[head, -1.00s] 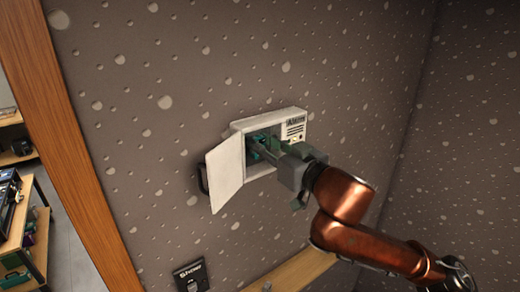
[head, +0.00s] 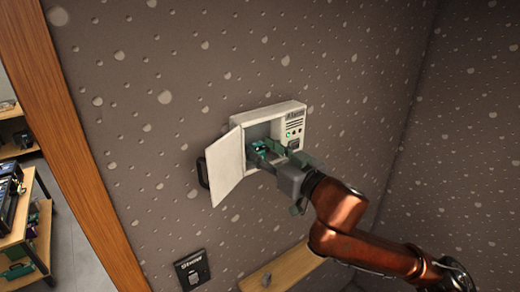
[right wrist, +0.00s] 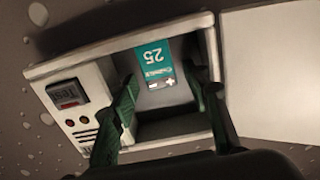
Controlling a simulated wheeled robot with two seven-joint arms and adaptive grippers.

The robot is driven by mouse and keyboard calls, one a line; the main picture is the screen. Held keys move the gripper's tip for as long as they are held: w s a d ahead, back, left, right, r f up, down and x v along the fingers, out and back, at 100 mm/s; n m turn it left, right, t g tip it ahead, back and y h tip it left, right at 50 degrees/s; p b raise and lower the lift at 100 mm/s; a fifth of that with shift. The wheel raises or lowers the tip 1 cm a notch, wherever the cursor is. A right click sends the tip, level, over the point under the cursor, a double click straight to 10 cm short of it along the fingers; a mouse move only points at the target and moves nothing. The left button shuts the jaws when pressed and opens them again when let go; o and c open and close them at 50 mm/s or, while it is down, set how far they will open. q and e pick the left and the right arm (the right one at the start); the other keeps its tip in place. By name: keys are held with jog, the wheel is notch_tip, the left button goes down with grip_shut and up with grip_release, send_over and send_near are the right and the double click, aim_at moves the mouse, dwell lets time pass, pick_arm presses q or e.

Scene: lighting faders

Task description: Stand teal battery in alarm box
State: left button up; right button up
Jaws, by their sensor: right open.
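The white alarm box (head: 296,116) is mounted on the wall, with its door (head: 228,172) swung open to the left. The teal battery (head: 258,146) is inside the box's recess. In the right wrist view the battery (right wrist: 155,60) shows a "25" label and a white strip with plus and minus marks. My right gripper (head: 267,151) is at the box opening, coming in from the right. In the right wrist view its green fingers (right wrist: 161,76) are spread on either side of the battery, with gaps visible. The battery's far end is hard to make out. My left gripper is out of view.
A black wall plate (head: 191,270) is below the box, and a wooden ledge (head: 290,268) runs to its right. A wooden post (head: 75,140) and shelves (head: 30,225) stand at the left. The wall around the box is otherwise clear.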

jog(key=shift+r, duration=0.25)
jog(key=b+v, duration=0.3)
jog(key=v, duration=0.9)
